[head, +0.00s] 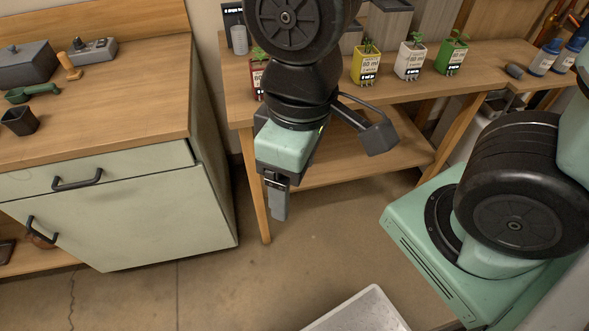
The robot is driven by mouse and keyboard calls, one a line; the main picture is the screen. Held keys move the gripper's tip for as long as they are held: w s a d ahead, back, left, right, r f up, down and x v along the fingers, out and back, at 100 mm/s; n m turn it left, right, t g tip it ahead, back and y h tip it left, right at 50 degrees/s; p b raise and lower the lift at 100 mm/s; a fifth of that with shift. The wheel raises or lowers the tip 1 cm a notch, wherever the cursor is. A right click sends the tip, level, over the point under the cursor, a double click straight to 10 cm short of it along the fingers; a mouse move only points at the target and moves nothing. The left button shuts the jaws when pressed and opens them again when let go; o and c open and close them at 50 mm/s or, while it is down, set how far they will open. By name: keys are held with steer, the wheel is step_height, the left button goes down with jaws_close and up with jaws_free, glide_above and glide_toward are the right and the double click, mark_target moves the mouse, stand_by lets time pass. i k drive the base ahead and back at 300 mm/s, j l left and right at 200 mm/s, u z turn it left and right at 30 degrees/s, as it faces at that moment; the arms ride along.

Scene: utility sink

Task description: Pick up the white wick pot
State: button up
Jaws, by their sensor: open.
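The white wick pot (409,63) stands upright on the wooden bench, with a small green plant in its top and dark print on its front. It is between a yellow pot (366,66) on its left and a green pot (451,56) on its right. A red pot (257,78) is further left, partly hidden behind my arm. My gripper (279,205) points down in front of the bench, below its top and well to the left of the white pot. It is open and holds nothing that I can see.
Blue-labelled bottles (542,61) and a small dark object (515,71) are on the bench's right. Grey containers stand behind the pots. A cabinet (120,205) with tools on top is at left. A white basin (362,312) is at the bottom. The floor between is clear.

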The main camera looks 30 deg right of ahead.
mark_target(411, 55)
steer(key=i+l, duration=0.3)
steer(key=l, duration=0.2)
steer(key=z, duration=1.65)
